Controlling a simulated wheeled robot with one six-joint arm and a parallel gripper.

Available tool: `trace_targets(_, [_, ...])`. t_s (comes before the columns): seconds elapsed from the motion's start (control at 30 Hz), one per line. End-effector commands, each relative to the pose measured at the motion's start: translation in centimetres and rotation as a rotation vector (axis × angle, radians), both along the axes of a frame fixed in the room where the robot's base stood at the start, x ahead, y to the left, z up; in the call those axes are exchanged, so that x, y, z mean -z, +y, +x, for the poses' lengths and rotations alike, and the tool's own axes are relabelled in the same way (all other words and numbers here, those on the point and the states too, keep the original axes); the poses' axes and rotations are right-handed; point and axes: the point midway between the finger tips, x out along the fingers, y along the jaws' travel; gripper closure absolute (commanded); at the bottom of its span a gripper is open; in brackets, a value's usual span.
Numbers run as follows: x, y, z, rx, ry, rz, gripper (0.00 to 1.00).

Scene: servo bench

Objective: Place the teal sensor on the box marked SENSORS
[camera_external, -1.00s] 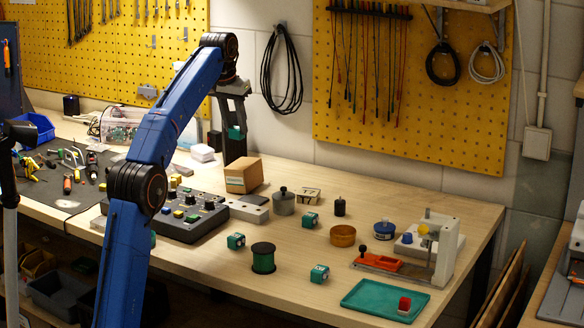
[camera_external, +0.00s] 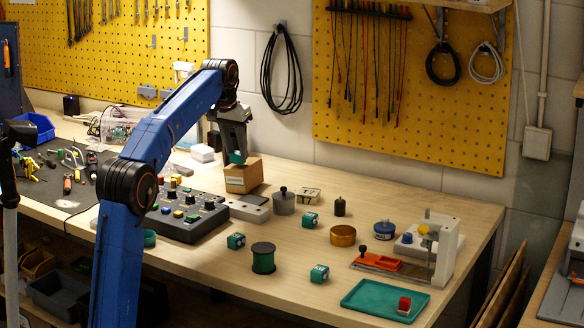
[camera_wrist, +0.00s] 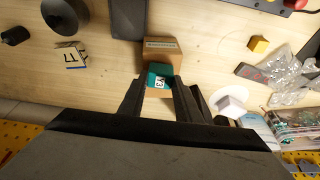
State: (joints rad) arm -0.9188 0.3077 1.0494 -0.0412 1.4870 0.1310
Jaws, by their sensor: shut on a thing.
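My gripper (camera_external: 236,156) is shut on a teal sensor (camera_external: 237,158). In the wrist view the teal sensor (camera_wrist: 158,77) sits between my two fingers (camera_wrist: 160,92) and shows a white label. The cardboard box (camera_external: 244,178) stands on the bench directly below the gripper; its marking is too small to read. In the wrist view the box (camera_wrist: 160,46) shows behind and around the sensor. The sensor is at the height of the box top or just above it; I cannot tell whether they touch.
Other teal cubes (camera_external: 236,241) (camera_external: 310,220) (camera_external: 319,273) lie on the bench. A grey cylinder (camera_external: 284,202) and a grey block (camera_external: 249,208) stand close to the box. A dark control panel (camera_external: 185,222) is to the left, a teal tray (camera_external: 362,297) at front right.

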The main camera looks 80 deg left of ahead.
Motion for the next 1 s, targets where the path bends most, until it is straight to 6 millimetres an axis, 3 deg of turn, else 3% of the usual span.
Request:
trace_targets(0.47, [1.0,0.0,0.0,0.000,0.000,0.000,0.91])
trace_targets(0.5, [0.9,0.0,0.0,0.000,0.000,0.000,0.60])
trace_targets(0.53, [0.9,0.0,0.0,0.000,0.000,0.000,0.53])
trace_targets(0.87, [0.8,0.0,0.0,0.000,-0.001,0.001,0.51])
trace_targets(1.0, [0.0,0.0,0.0,0.000,-0.001,0.001,0.51])
